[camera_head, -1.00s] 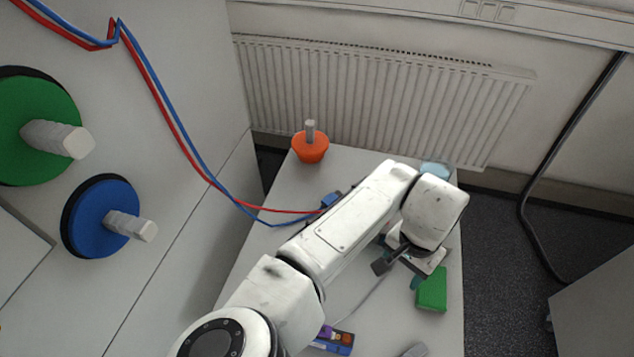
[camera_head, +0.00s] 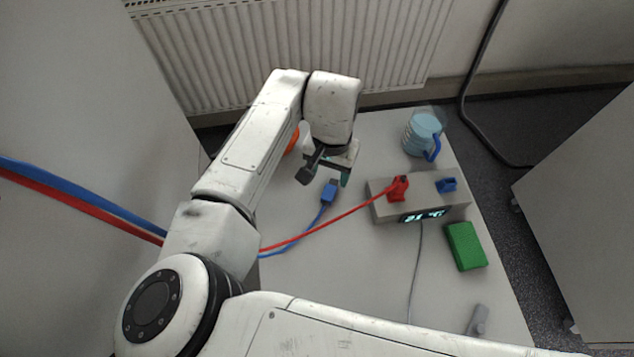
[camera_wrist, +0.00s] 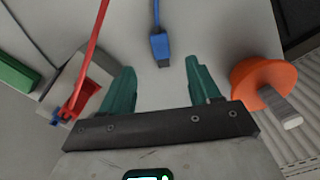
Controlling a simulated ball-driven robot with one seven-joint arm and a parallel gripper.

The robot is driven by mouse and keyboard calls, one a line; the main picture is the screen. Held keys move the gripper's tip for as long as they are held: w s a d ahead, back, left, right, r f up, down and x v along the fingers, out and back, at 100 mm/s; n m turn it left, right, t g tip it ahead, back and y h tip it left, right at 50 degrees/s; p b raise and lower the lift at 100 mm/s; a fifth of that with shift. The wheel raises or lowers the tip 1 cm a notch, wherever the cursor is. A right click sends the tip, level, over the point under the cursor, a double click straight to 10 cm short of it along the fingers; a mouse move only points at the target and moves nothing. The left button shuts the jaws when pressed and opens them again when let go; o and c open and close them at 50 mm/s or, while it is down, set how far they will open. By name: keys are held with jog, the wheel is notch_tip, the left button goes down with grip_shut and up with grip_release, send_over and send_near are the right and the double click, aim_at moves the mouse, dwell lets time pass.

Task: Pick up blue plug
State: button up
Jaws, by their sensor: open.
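The blue plug (camera_head: 330,193) lies on the white table at the end of a blue cable. It is loose, apart from the grey box with the display. My gripper (camera_head: 327,172) is just behind and above the plug in the head view. In the wrist view the blue plug (camera_wrist: 160,46) lies ahead of my gripper (camera_wrist: 161,82), about midway between its two green fingers. The fingers are apart with nothing between them.
The grey box (camera_head: 425,208) holds a red plug (camera_head: 398,188) and a blue socket (camera_head: 446,185). A green block (camera_head: 466,246) and a light blue mug (camera_head: 422,133) stand right. An orange cone-like object (camera_wrist: 262,80) is right of my gripper in the wrist view. Red cable (camera_head: 330,217) crosses the table.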

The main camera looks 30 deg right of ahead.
send_over(327, 198)
jog(key=f, duration=0.5)
jog(key=shift+w+d+f, duration=0.1)
jog(key=shift+w+d, duration=0.1)
jog(key=shift+w, duration=0.15)
jog(key=shift+s+a+f+p, duration=0.15)
jog(key=shift+f+p, duration=0.2)
jog(key=shift+f, duration=1)
jog(key=shift+s+a+f+p, duration=0.15)
jog(key=shift+f+p, duration=0.2)
jog(key=shift+f, duration=1)
jog(key=shift+d, duration=0.1)
grip_shut()
notch_tip(327, 198, up, 10)
jog(key=shift+b, duration=0.45)
